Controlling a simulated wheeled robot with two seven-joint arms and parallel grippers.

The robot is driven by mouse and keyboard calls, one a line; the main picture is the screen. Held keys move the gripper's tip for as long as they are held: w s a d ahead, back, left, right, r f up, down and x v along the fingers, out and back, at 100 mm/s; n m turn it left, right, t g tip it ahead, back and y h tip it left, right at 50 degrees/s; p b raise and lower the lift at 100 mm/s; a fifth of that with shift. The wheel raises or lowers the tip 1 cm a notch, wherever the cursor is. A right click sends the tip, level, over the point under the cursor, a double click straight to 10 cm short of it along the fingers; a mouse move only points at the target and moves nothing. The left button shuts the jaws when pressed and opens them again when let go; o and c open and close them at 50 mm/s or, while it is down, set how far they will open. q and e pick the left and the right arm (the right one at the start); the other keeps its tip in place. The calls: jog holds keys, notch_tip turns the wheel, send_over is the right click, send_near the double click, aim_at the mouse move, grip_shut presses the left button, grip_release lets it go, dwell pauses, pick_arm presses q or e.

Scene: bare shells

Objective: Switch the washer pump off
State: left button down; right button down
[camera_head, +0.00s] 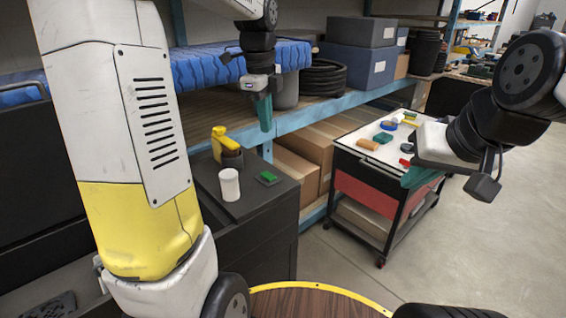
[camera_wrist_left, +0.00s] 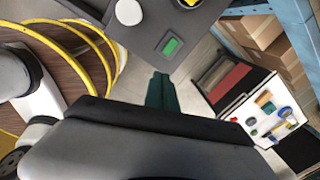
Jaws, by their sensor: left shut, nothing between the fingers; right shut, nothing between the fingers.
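A small dark plate with a green switch (camera_head: 268,177) lies on top of a dark cabinet (camera_head: 244,210). The switch also shows in the left wrist view (camera_wrist_left: 171,46), above the fingertips in the picture. Which way it is tipped cannot be told. No pump is clearly recognisable. My left gripper (camera_head: 264,115) is shut and empty, its green fingers pointing down above and behind the switch in the head view. These fingers show together in the left wrist view (camera_wrist_left: 162,92). My right gripper (camera_head: 418,174) is shut and empty, in front of the cart at the right.
A white cylinder (camera_head: 229,184) and a yellow-topped dark item (camera_head: 225,146) stand left of the switch. A cart (camera_head: 345,143) with several small items stands to the right. Blue shelving (camera_head: 310,115) with boxes is behind. Open floor (camera_head: 480,240) lies at the right.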

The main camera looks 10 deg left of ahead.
aim_at(272, 178)
pick_arm(q)
jog(key=w+f+m, duration=0.1)
jog(key=w+m, duration=0.1)
jog(key=w+f+m+g, duration=0.1)
jog(key=w+f+m, duration=0.1)
jog(key=shift+m, duration=0.3)
notch_tip(272, 178, down, 14)
dwell(0.5)
jog(key=shift+s+f, duration=0.1)
jog(key=shift+f, duration=0.05)
dwell(0.4)
jog(key=shift+w+a+r, duration=0.3)
jog(key=shift+w+a, duration=0.2)
jog(key=shift+r, duration=0.15)
